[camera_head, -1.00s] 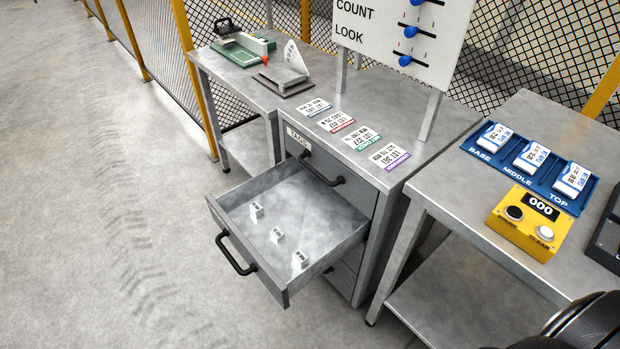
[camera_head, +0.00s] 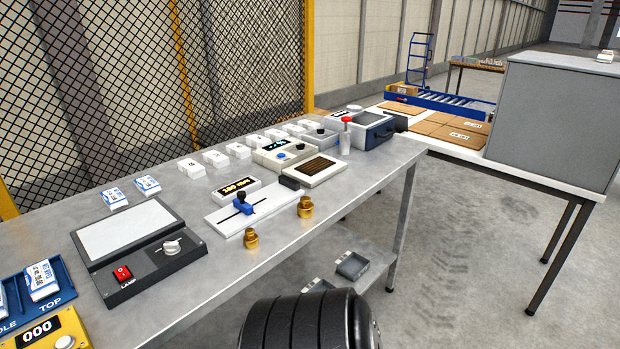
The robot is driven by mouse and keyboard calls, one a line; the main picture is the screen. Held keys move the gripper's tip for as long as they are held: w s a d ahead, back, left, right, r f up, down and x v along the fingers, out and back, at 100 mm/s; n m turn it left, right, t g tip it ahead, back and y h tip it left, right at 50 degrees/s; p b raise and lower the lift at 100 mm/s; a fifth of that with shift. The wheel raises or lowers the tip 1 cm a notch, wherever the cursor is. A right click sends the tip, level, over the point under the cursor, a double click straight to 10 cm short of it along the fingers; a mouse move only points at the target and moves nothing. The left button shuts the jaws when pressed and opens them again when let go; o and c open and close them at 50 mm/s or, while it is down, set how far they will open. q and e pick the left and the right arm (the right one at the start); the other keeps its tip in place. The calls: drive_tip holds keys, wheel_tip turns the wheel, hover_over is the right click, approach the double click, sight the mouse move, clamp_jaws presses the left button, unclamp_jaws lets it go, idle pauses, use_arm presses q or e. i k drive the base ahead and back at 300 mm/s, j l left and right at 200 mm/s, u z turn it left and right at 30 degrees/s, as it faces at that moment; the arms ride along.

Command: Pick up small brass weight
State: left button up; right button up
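Two brass weights stand on the near edge of the grey metal bench (camera_head: 225,275). The left brass weight (camera_head: 251,240) looks a little smaller, and the right brass weight (camera_head: 305,208) looks a little larger. Both are upright and apart from each other, in front of a white slide gauge (camera_head: 270,207) with a blue slider. Neither of my grippers shows. A black ribbed rounded part, seemingly of my own arm, is at the bottom middle, below the bench edge.
A lamp box (camera_head: 140,250) with a red switch lies left of the weights. A grey cabinet (camera_head: 550,120) is right; open floor lies between.

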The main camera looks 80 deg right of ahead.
sight(251, 239)
drive_tip(key=z, duration=2.25)
